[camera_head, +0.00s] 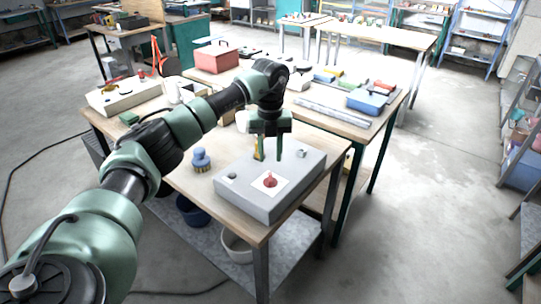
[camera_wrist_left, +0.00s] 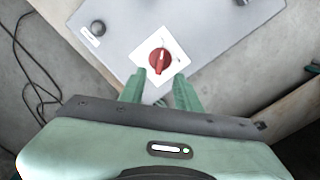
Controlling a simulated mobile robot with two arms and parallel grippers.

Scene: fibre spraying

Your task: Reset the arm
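My left arm reaches in from the left in the head view. Its green gripper (camera_head: 270,150) points down above the far part of a grey control box (camera_head: 243,193) on the near table. The two fingers are apart with nothing visible between them. In the left wrist view the gripper (camera_wrist_left: 166,85) is also open, and a red rotary knob (camera_wrist_left: 159,61) on a white square plate sits just beyond the fingertips, apart from them. The red knob (camera_head: 270,180) also shows in the head view, nearer than the fingers. My right gripper is not in view.
A blue-topped brush (camera_head: 201,160) stands left of the box on the wooden table (camera_head: 181,178). A white bucket (camera_head: 237,246) and a blue bowl (camera_head: 192,210) are on the lower shelf. A red toolbox (camera_head: 216,58) stands farther back. The floor at right is open.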

